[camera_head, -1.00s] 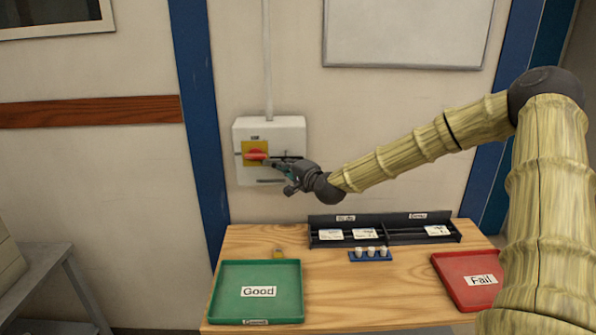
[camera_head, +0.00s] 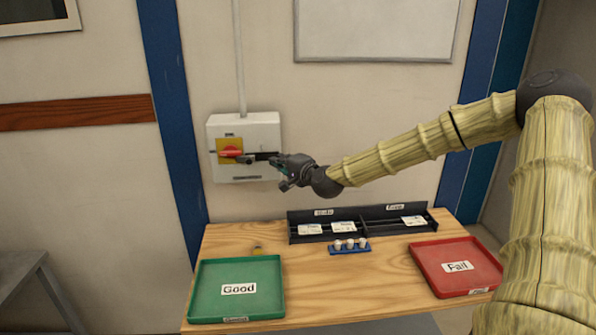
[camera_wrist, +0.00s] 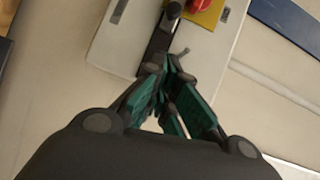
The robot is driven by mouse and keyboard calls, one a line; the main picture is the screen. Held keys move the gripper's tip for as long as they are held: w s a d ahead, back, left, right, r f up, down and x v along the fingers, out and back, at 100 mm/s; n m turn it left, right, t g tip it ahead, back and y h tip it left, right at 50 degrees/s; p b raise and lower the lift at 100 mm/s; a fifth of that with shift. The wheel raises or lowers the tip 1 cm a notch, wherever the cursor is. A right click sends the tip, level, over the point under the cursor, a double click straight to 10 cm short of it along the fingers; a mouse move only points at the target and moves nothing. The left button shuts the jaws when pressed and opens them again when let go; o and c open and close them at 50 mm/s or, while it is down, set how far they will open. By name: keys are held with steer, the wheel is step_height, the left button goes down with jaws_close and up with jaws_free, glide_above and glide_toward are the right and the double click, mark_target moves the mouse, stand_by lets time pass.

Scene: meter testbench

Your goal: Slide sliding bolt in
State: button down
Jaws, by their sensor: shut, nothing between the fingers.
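A white switch box (camera_head: 245,132) hangs on the wall, with a red rotary handle (camera_head: 230,153) on a yellow plate. A dark sliding bolt (camera_head: 261,156) lies level on the box, just right of the red handle. In the wrist view the dark bolt (camera_wrist: 156,46) runs from beside the yellow plate down towards my fingertips. My gripper (camera_head: 276,163) is shut and empty at the right edge of the box. In the wrist view its fingertips (camera_wrist: 170,64) overlap the bolt's near end; I cannot tell whether they touch it. The fingers hide part of that end.
Below is a wooden table (camera_head: 330,270) with a green Good tray (camera_head: 195,290), a red Fail tray (camera_head: 418,262), a black rack (camera_head: 380,212) and a small blue holder (camera_head: 352,250) with white pieces. Open air lies between table and box.

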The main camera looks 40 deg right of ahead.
steer(key=s+b, duration=0.2)
steer(key=s, duration=0.5)
steer(key=shift+s+a+r, duration=0.25)
steer(key=shift+s+r, duration=0.1)
steer(key=shift+s, duration=0.05)
stand_by(0.8)
